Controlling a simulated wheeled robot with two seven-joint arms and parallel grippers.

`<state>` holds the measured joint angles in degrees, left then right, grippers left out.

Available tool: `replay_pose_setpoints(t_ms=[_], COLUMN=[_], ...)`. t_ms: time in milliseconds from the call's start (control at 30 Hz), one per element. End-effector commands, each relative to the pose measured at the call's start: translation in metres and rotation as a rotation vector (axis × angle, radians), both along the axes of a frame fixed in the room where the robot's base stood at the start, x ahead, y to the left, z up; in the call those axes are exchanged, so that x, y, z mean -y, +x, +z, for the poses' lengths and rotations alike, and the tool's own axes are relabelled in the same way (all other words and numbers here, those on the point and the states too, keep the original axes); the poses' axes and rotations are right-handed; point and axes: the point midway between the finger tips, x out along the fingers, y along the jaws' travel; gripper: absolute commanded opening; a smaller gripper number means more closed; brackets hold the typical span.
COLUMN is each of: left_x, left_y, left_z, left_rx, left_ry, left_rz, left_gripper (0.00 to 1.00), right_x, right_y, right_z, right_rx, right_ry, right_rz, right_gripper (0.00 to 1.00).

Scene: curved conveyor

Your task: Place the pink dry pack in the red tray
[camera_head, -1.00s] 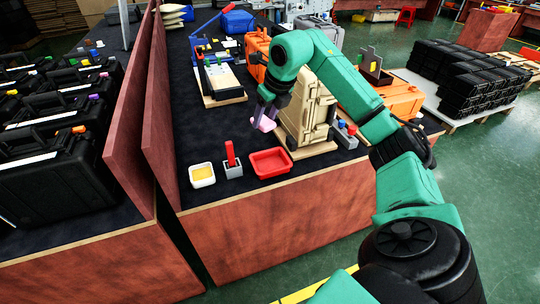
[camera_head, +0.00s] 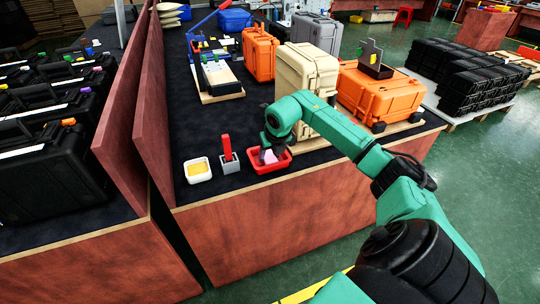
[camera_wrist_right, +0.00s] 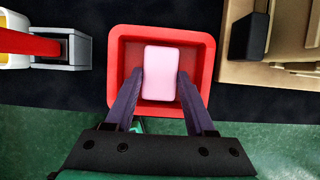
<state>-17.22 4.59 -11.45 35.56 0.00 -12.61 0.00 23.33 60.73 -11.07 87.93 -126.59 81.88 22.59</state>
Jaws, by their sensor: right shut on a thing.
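The pink dry pack (camera_wrist_right: 160,72) is between the two fingers of my right gripper (camera_wrist_right: 160,88), which is shut on it. In the right wrist view the pack lies within the outline of the red tray (camera_wrist_right: 208,60). In the head view my right gripper (camera_head: 268,152) is low over the red tray (camera_head: 272,167), with the pink pack (camera_head: 269,157) partly hidden by the fingers. I cannot tell whether the pack touches the tray floor. My left gripper is not in view.
Left of the tray stand a grey holder with a red handle (camera_head: 228,158) and a white tray with yellow contents (camera_head: 198,170). A beige case (camera_head: 305,80) and an orange case (camera_head: 380,93) stand behind. A red-brown partition (camera_head: 152,110) bounds the left side.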

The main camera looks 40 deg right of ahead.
Motion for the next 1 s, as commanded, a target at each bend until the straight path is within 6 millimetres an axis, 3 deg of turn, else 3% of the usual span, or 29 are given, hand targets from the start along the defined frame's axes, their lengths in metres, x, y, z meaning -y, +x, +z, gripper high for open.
replay_pose_setpoints(t_ms=[267,300,367,400,767,1000], left_x=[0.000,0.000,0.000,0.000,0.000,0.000], left_y=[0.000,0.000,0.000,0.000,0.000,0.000], left_z=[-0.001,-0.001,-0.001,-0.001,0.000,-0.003], left_rx=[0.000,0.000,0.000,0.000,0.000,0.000], left_ry=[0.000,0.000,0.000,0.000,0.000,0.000], left_rz=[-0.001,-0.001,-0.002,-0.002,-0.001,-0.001], left_gripper=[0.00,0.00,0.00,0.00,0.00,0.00], right_x=[0.000,0.000,0.000,0.000,0.000,-0.007], right_y=[0.000,0.000,0.000,0.000,-0.002,-0.022], right_z=[-0.006,-0.007,-0.006,-0.006,0.001,0.053], right_rx=[0.001,0.001,0.001,0.000,0.001,0.003], right_ry=[0.001,0.000,0.000,0.000,-0.002,-0.007], right_rz=[0.000,0.000,0.000,0.000,0.001,0.002], right_gripper=[0.02,0.59,0.82,0.85,0.85,0.85])
